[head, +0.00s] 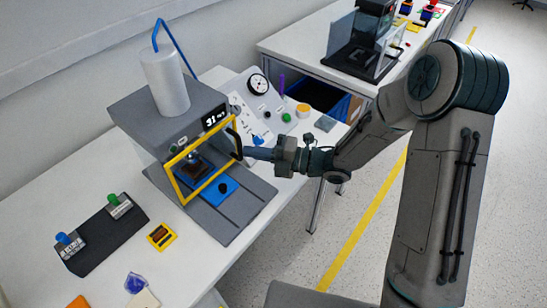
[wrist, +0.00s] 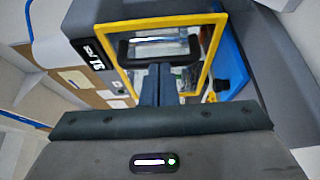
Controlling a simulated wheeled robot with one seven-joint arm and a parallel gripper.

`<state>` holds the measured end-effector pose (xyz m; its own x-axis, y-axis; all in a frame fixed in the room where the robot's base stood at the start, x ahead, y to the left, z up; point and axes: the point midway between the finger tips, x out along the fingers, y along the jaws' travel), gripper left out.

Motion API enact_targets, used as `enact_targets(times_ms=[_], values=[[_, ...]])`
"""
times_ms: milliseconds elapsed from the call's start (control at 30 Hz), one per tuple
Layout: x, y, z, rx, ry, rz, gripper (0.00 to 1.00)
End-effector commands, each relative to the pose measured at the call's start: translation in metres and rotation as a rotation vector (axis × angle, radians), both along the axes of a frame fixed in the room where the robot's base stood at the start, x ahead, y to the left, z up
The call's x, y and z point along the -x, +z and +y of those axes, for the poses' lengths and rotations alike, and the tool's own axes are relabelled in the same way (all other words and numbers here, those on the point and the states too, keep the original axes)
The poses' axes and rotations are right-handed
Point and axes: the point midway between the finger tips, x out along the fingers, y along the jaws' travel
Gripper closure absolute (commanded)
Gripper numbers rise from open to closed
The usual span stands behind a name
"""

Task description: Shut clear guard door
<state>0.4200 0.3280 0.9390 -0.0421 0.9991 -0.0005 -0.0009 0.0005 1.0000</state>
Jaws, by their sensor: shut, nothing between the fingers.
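The clear guard door (head: 203,187) has a yellow frame and a black handle (head: 234,137). It stands at the front of a grey machine (head: 160,118), swung out from the machine body at an angle. My gripper (head: 248,153) is shut and empty, with its fingertips close to the handle on the door's right side. In the wrist view the fingers (wrist: 155,85) point at the door (wrist: 212,58), just below the black handle (wrist: 160,47). I cannot tell whether the fingertips touch the handle or the pane.
A blue plate (head: 218,190) with a black knob lies on the machine's base. A sloped panel (head: 265,110) with a gauge and buttons stands behind, right of the machine. A black block (head: 103,235) and a small yellow tray (head: 161,237) lie at the left front.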

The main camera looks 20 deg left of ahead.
Motion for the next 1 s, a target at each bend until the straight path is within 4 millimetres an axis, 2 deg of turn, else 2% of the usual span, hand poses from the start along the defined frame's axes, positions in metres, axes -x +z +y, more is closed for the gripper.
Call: enact_targets(times_ms=[167,567,767,1000], values=[[0.004,0.001,0.009,0.0,0.017,0.001,1.0],[0.005,0.0,0.003,-0.001,0.016,0.001,1.0],[0.019,-0.003,-0.023,0.002,0.016,0.0,1.0],[0.01,-0.002,-0.077,0.002,0.016,0.001,1.0]])
